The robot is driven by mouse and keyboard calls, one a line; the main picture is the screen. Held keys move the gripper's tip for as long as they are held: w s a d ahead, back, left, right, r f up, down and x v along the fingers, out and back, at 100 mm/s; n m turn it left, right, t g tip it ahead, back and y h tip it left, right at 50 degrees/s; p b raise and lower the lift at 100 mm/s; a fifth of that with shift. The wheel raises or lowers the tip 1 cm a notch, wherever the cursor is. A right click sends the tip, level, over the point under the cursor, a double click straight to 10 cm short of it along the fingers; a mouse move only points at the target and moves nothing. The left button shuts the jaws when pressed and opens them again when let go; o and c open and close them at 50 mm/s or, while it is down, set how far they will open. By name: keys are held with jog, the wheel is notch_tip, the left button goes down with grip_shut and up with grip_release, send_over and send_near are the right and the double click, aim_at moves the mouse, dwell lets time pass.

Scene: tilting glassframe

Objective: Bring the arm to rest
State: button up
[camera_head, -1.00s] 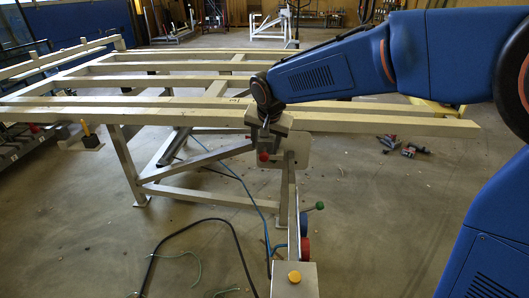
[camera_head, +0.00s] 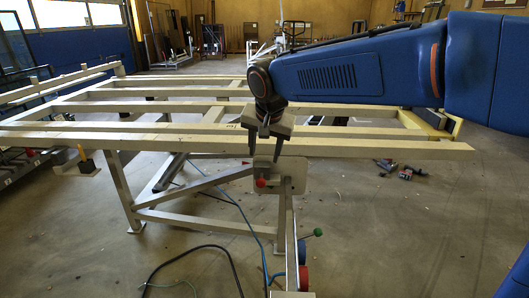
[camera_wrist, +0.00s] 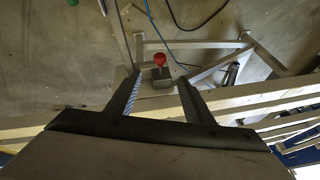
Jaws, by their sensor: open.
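My gripper (camera_head: 266,146) points down in front of the near beam of the tilting glass frame (camera_head: 350,147), with its two dark fingers spread apart and nothing between them. It also shows in the wrist view (camera_wrist: 158,82), open and empty. Below the fingertips is a grey plate (camera_head: 294,172) with a red knob (camera_head: 261,182). In the wrist view the red knob (camera_wrist: 159,60) appears between and beyond the fingers, apart from them. My blue arm reaches in from the right, above the frame.
A green-knobbed lever (camera_head: 318,232) and a red round part (camera_head: 304,278) are on the post below. A blue cable (camera_head: 245,218) and a black cable (camera_head: 225,254) lie on the floor. Small dark items (camera_head: 400,169) lie at right. Open floor surrounds them.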

jog(key=s+d+f+n, duration=0.1)
jog(key=s+d, duration=0.5)
jog(key=d, duration=0.4)
jog(key=s+d+f, duration=0.1)
jog(key=s+d, duration=0.4)
jog(key=d, duration=0.4)
jog(key=s+d+f, duration=0.3)
jog(key=s+d, duration=0.1)
jog(key=s, duration=0.2)
jog(key=s+d+f+n, duration=0.1)
jog(key=s+d+f, duration=0.2)
jog(key=s, duration=0.3)
jog(key=s+d+f+n+h, duration=0.1)
jog(key=s+d+f, duration=0.2)
jog(key=s+d, duration=0.2)
jog(key=shift+s+f, duration=0.25)
jog(key=shift+s, duration=0.5)
